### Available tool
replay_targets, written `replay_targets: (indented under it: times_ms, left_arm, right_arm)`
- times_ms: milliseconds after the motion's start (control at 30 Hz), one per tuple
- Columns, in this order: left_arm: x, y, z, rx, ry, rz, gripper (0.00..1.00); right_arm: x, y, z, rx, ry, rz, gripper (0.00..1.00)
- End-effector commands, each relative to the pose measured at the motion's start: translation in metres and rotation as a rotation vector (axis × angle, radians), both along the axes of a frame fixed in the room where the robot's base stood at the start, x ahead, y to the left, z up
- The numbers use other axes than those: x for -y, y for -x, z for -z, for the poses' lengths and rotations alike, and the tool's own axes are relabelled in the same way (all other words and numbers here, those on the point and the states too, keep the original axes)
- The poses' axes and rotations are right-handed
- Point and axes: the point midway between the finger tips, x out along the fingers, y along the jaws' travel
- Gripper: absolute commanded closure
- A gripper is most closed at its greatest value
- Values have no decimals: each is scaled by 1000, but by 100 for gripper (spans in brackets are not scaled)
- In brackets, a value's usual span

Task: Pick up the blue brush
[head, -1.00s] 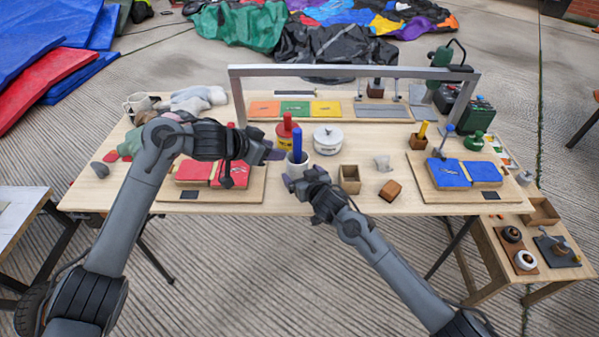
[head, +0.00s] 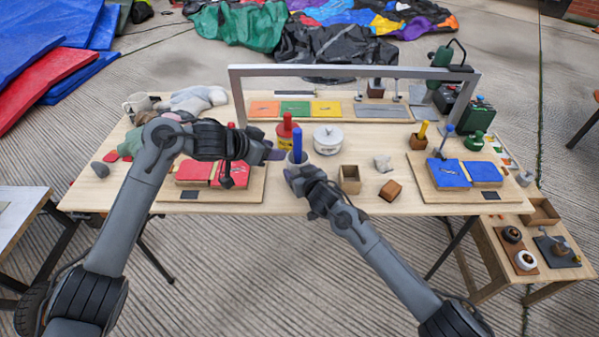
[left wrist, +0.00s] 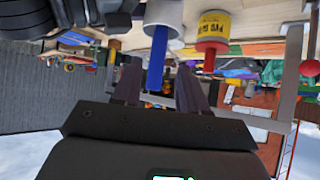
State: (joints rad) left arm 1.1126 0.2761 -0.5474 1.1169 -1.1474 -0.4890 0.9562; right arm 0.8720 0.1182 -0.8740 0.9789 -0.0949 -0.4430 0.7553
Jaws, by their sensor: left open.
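The blue brush (head: 297,144) stands handle up in a white cup (head: 304,168) near the front edge of the table. In the left wrist view, which is upside down, the blue handle (left wrist: 156,66) hangs from the cup (left wrist: 164,20) between the lines of the two fingers. My left gripper (head: 274,151) is open just left of the handle; I see no clear contact. It also shows in the left wrist view (left wrist: 160,82). My right gripper (head: 300,175) is in front of the cup and hides part of it; its finger opening is unclear. The bristles are hidden.
A red-handled pot (head: 284,134) stands right behind the brush, and a white lidded pot (head: 328,138) behind right. A wooden box (head: 349,180) lies to the right. A grey frame (head: 350,71) spans the table. Red panels (head: 194,172) lie under my left arm.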

Motion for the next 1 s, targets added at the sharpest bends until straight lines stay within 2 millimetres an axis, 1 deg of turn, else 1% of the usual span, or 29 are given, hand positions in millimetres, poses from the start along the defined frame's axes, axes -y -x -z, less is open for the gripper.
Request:
replay_targets:
  times_ms: [33,100,167,300,333,400,767,867,1000]
  left_arm:
    - [0,0,0,0,0,0,57]
    - [0,0,0,0,0,0,57]
    - [0,0,0,0,0,0,57]
    - [0,0,0,0,0,0,57]
    - [0,0,0,0,0,0,54]
    - [0,0,0,0,0,0,44]
    - [0,0,0,12,-7,9,44]
    - [-1,-2,1,48,-28,36,44]
    - [-2,-5,3,152,-88,115,44]
  right_arm:
    - [0,0,0,0,0,0,47]
    - [0,0,0,0,0,0,58]
    - [0,0,0,0,0,0,66]
    - [0,0,0,0,0,0,67]
    - [0,0,0,0,0,0,67]
    - [0,0,0,0,0,0,67]
    - [0,0,0,0,0,0,67]
    - [0,0,0,0,0,0,67]
    - [0,0,0,0,0,0,67]
